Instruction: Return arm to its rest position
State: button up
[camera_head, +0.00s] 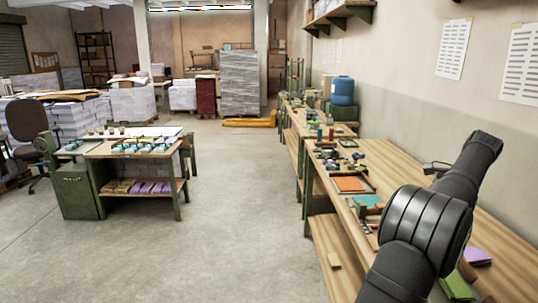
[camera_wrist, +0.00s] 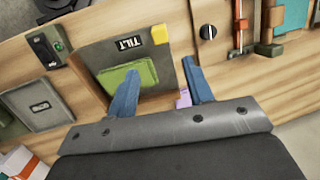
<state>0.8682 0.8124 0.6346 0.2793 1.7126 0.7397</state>
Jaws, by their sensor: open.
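My gripper (camera_wrist: 160,66) shows in the wrist view with its two blue fingers spread apart and nothing held between them. The fingers are over the wooden bench, at the near edge of a grey tray or board (camera_wrist: 95,56) marked TILT. A green stack or booklet (camera_wrist: 128,76) lies on it, beside the left finger. A purple piece (camera_wrist: 183,98) shows by the base of the right finger. In the head view my dark arm reaches over the right-hand bench (camera_head: 505,250); my gripper does not show there.
A yellow block (camera_wrist: 160,34), a black knob (camera_wrist: 208,32), a green box (camera_wrist: 47,45) and a grey panel (camera_wrist: 40,106) are around the gripper. The bench holds an orange tray (camera_head: 352,184) and a blue jug (camera_head: 343,90).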

jog(key=x, duration=1.3)
jog(key=shift+w+a+f, duration=0.1)
jog(key=shift+f, duration=0.3)
jog(key=shift+o, duration=0.2)
jog(key=o, duration=1.1)
jog(key=shift+s+r, duration=0.25)
jog(key=shift+r, duration=0.2)
jog(key=s+d+r+h, duration=0.3)
jog(key=s+r+h, duration=0.2)
jog(key=s+r, duration=0.65)
jog(key=x, duration=0.9)
jog(key=v, duration=1)
jog(key=shift+w+d+r, duration=0.1)
jog(key=shift+d, duration=0.1)
